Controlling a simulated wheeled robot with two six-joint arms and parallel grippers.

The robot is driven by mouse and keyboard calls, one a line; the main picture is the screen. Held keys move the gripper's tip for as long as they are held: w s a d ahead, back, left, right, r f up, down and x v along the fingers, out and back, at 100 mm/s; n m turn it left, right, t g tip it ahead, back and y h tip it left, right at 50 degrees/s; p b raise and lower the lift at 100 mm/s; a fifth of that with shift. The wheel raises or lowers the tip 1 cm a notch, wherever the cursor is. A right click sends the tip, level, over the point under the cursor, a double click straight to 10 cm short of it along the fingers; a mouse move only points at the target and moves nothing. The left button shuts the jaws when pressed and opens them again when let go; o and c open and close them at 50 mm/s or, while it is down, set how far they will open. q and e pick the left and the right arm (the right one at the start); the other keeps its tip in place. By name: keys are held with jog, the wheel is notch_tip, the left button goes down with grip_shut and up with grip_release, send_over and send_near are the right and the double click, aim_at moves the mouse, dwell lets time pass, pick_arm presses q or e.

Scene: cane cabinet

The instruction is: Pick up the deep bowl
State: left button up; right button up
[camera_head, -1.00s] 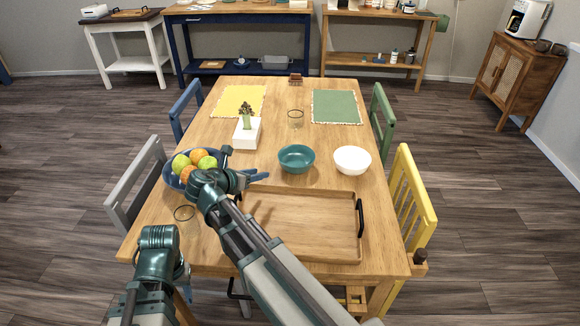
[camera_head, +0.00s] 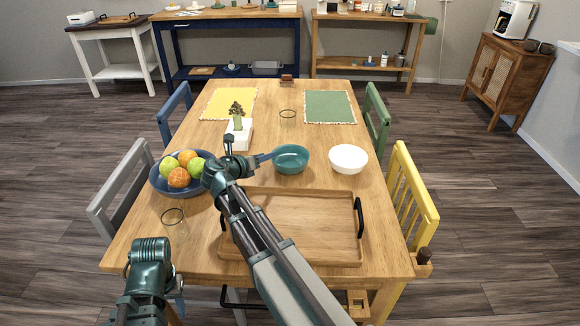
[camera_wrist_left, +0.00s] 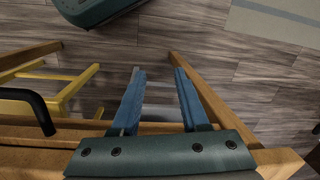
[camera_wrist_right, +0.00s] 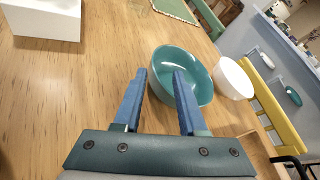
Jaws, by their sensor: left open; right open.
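A teal bowl (camera_head: 291,159) stands upright on the wooden table, left of a white bowl (camera_head: 348,158). My right gripper (camera_head: 264,157) is open at the teal bowl's left side. In the right wrist view, the teal bowl (camera_wrist_right: 190,62) lies just ahead of the open fingers (camera_wrist_right: 159,73). One fingertip overlaps the bowl's inside and the other is outside its near rim; I cannot tell whether they touch it. The white bowl (camera_wrist_right: 233,79) is behind it. My left gripper (camera_head: 178,292) is low by the table's front-left edge; its fingers (camera_wrist_left: 155,73) are open and empty.
A blue bowl of fruit (camera_head: 161,187) and a glass (camera_head: 173,222) are left of my right arm. A wooden tray (camera_head: 330,252) lies under that arm. A white planter (camera_head: 239,136) stands left of the teal bowl. Chairs surround the table.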

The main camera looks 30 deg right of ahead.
jog(key=shift+w+d+f, duration=0.1)
jog(key=shift+d, duration=0.1)
jog(key=x, duration=0.1)
jog(key=b+x, duration=0.1)
jog(key=x, duration=0.1)
jog(key=b+x, duration=0.1)
jog(key=shift+w+d+f, duration=0.1)
jog(key=shift+w+f, duration=0.35)
jog(key=shift+d, duration=0.15)
grip_shut()
dwell(1.0)
